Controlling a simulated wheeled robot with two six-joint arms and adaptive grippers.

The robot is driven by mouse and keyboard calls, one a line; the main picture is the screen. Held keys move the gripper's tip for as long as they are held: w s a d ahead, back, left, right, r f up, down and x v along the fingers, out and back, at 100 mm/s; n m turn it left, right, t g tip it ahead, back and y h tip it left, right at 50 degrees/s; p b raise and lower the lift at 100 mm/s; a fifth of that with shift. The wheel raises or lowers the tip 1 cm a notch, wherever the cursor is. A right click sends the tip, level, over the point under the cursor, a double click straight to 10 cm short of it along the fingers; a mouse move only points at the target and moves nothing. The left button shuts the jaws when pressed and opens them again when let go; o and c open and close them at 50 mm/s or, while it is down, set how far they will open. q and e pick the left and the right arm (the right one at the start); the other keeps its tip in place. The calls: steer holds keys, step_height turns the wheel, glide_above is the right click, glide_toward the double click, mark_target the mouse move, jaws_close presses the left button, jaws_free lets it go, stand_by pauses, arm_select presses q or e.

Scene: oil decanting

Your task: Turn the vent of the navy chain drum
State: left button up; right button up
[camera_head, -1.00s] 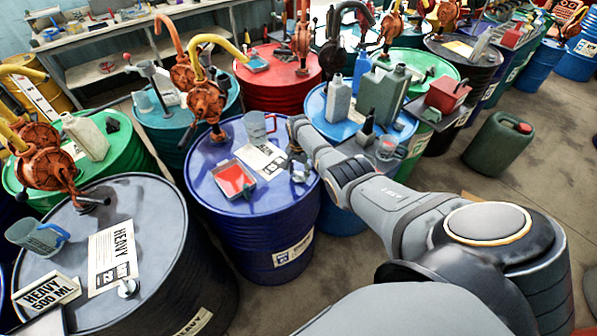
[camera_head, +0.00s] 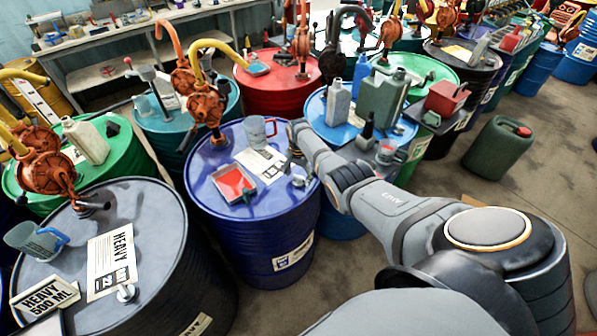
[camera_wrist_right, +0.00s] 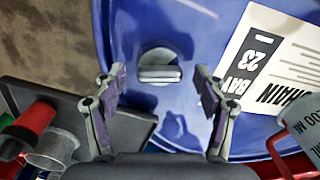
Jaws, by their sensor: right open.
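The navy chain drum (camera_head: 262,228) stands in the middle of the head view. Its vent (camera_head: 300,181), a small grey knob, is on the lid near the right edge. In the right wrist view the vent (camera_wrist_right: 158,72) is a round cap with a raised bar, lying between the fingertips. My right gripper (camera_wrist_right: 158,84) is open and empty, its fingers to either side of the vent with gaps. In the head view my right forearm partly hides this gripper. My left gripper is not in view.
The lid also holds a red-filled tray (camera_head: 231,184), a CHAIN paper (camera_head: 262,164), a clear jug (camera_head: 254,131) and an orange pump (camera_head: 206,104). A blue drum (camera_head: 336,222) with bottles and cans is close on the right. A dark HEAVY drum (camera_head: 150,245) is at left.

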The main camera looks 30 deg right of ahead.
mark_target(299, 177)
step_height(299, 177, up, 12)
stand_by(0.4)
steer(key=shift+f, duration=0.15)
